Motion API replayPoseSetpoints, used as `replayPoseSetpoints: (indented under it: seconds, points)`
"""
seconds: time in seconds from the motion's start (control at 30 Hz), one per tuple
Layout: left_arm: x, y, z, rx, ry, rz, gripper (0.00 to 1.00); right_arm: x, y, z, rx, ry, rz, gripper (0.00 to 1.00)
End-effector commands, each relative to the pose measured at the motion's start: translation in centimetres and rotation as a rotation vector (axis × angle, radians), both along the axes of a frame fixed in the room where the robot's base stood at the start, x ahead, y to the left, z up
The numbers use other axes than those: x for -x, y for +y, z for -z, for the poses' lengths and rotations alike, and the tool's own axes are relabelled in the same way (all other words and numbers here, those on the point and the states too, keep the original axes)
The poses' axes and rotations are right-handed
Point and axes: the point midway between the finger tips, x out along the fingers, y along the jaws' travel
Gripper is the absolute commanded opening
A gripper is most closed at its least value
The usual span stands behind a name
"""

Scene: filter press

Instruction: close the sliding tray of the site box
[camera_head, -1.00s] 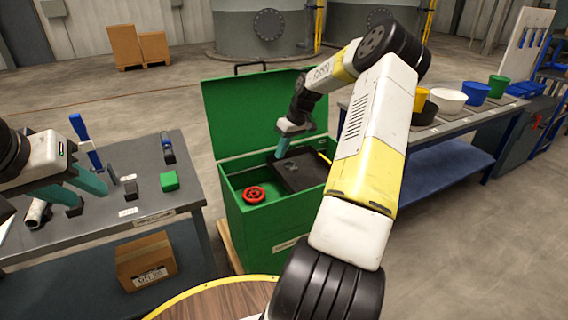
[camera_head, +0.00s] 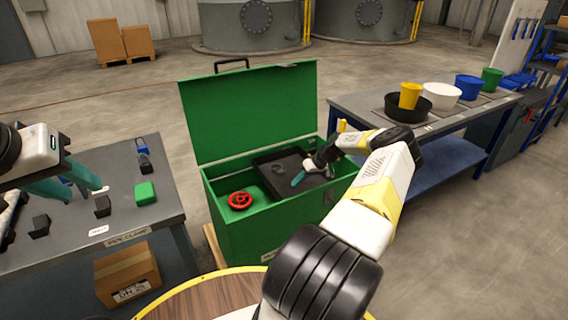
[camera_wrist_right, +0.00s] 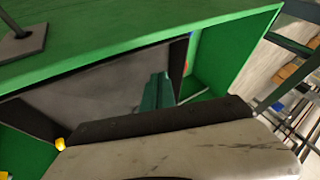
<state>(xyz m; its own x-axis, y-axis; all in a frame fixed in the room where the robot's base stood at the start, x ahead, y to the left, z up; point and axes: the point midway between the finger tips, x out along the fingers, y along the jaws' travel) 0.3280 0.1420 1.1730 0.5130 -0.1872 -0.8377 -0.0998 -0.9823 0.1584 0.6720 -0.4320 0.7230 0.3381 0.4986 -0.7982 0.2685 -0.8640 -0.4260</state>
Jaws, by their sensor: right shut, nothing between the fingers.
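The green site box (camera_head: 262,222) stands between the two tables with its lid (camera_head: 250,110) raised. A black sliding tray (camera_head: 270,162) lies inside it, over the back right part of the opening. A red handwheel (camera_head: 240,200) sits in the open part at the left. My right gripper (camera_head: 298,179) is shut and empty, its teal fingers pointing down at the tray. In the right wrist view the fingers (camera_wrist_right: 157,92) reach in beside a dark edge; I cannot tell whether they touch it. My left gripper (camera_head: 84,192) is open and empty over the left table.
The left grey table (camera_head: 120,215) holds a green block (camera_head: 145,193) and several dark pieces. The right table (camera_head: 370,115) carries a black bowl (camera_head: 385,108) and several coloured buckets. A cardboard box (camera_head: 128,275) sits under the left table.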

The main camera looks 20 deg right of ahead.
Motion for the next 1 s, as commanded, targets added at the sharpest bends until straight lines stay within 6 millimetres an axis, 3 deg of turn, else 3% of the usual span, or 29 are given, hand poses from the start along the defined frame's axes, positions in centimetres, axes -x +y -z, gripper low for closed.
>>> replayPoseSetpoints:
  seconds: [0.13, 0.4, 1.0]
  points:
    - [0.0, 0.0, 0.0, 0.000, 0.000, 0.000, 0.36, -1.1, 1.7, 2.6, -0.002, 0.000, -0.001, 0.00]
    - [0.0, 0.0, 0.0, 0.000, 0.000, 0.000, 0.36, -0.6, 4.8, 2.2, 0.001, -0.001, 0.000, 0.00]
    - [0.0, 0.0, 0.0, 0.000, 0.000, 0.000, 0.36, -0.6, 6.0, 2.1, 0.002, 0.000, -0.001, 0.00]
